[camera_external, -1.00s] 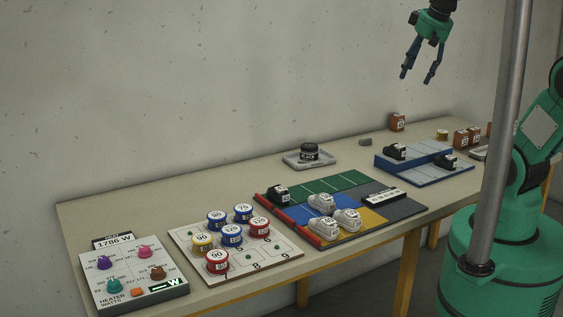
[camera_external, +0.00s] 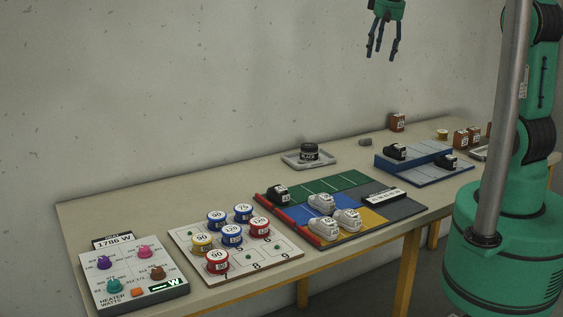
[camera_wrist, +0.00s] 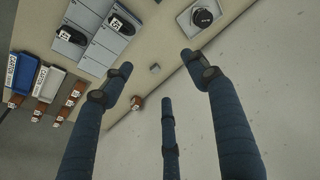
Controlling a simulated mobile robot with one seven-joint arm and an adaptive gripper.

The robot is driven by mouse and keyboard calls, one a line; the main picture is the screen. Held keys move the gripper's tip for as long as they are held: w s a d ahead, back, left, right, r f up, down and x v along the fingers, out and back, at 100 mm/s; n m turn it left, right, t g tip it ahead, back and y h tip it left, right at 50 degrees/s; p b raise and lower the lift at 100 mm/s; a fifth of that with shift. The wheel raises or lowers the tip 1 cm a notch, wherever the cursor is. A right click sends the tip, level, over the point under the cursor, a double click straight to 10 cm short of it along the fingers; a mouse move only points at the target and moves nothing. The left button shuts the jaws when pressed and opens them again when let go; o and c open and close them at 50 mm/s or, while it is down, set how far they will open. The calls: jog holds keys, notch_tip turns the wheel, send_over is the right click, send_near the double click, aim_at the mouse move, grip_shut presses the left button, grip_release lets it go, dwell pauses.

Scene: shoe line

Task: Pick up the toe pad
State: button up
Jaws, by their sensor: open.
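A small grey block (camera_external: 365,142) lies alone on the table near the wall; it is the likeliest toe pad, but no label shows. In the wrist view the grey block (camera_wrist: 155,68) appears between my fingers, well beyond their tips. My gripper (camera_external: 381,53) is open and empty, high above the table against the wall. Its three blue fingers are spread in the wrist view (camera_wrist: 160,72).
A grey tray (camera_external: 291,160) with a black round jar stands left of the block. A brown box (camera_external: 397,122) and a blue stepped rack (camera_external: 384,166) with black shoes are to its right. Bare table surrounds the block. A colored mat (camera_external: 405,209) holds more shoes.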

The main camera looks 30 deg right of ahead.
jog(key=w+d+f+p, duration=0.3)
jog(key=w+d, duration=0.1)
jog(key=w, duration=0.5)
jog(key=m+g+p, duration=0.1)
jog(key=g+p, duration=0.2)
jog(key=p, duration=0.7)
send_over(365, 140)
jog(key=w+d, duration=0.2)
notch_tip(365, 140, down, 25)
jog(key=shift+f, duration=4.25)
jog(key=shift+f, duration=0.15)
jog(key=shift+w+a+f+p, duration=0.1)
jog(key=shift+f+p, duration=0.3)
jog(key=shift+f, duration=2.05)
